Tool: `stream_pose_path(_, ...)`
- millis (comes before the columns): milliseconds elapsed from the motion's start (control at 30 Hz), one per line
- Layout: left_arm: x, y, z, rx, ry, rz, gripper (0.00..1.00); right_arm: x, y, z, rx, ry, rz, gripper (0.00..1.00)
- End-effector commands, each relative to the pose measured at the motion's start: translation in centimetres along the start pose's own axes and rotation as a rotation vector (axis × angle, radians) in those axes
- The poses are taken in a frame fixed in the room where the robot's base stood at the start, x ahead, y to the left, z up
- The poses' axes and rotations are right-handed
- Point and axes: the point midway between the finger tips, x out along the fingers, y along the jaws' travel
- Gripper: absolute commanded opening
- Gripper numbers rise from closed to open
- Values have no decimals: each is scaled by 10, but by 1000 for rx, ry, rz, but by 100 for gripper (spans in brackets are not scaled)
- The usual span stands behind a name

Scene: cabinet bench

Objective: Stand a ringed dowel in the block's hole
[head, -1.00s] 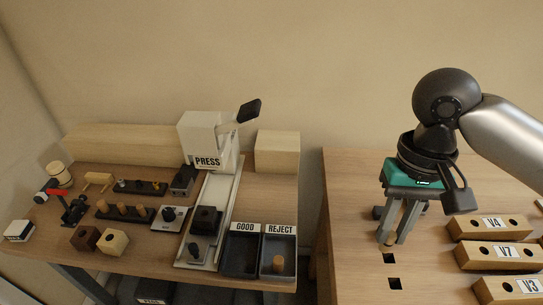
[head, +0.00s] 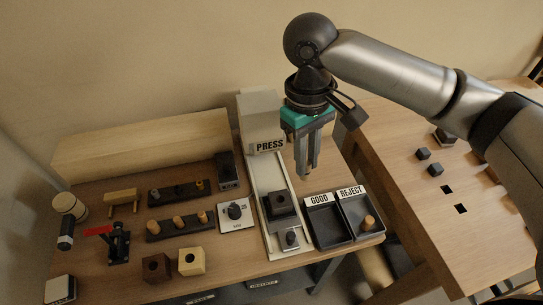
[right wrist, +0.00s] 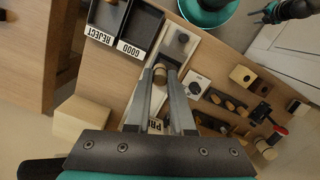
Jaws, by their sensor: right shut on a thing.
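My right gripper (head: 306,172) is shut on a short tan dowel (right wrist: 159,74), held at its fingertips. The dowel is largely hidden in the head view, and I cannot make out a ring on it. The gripper is in the air above the press bed. A dark block (head: 282,204) with a hole in its top sits on that bed, below the fingertips and a little left. A brown block (head: 156,268) and a pale block (head: 192,261), each with a hole, stand at the bench front. What looks like my left gripper (right wrist: 268,14) shows small at the right wrist view's top edge; its jaws are unclear.
The white press (head: 263,125) stands behind the bed (head: 268,232). The GOOD tray (head: 325,236) looks empty; the REJECT tray (head: 352,212) holds a tan dowel (head: 368,222). Two dark racks (head: 165,232) with pegs are at left. A second table (head: 415,210) is at right.

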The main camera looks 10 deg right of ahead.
Motion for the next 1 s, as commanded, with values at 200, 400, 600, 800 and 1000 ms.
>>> stream_pose_path(200,-33,3,-4,-2,1,5,50,4,-4,-18,-381,-4,44,0)
stream_pose_path(400,-57,14,-8,-5,4,21,50,14,-6,-31,-739,-5,88,0)
stream_pose_path(600,-81,15,-10,-3,4,23,50,26,-8,-40,-1102,-4,131,0)
stream_pose_path(800,-103,10,-11,-1,2,18,50,37,-11,-45,-1466,-2,175,0)
stream_pose_path(1000,-119,8,-12,-1,1,16,50,46,-14,-46,-1755,-1,211,0)
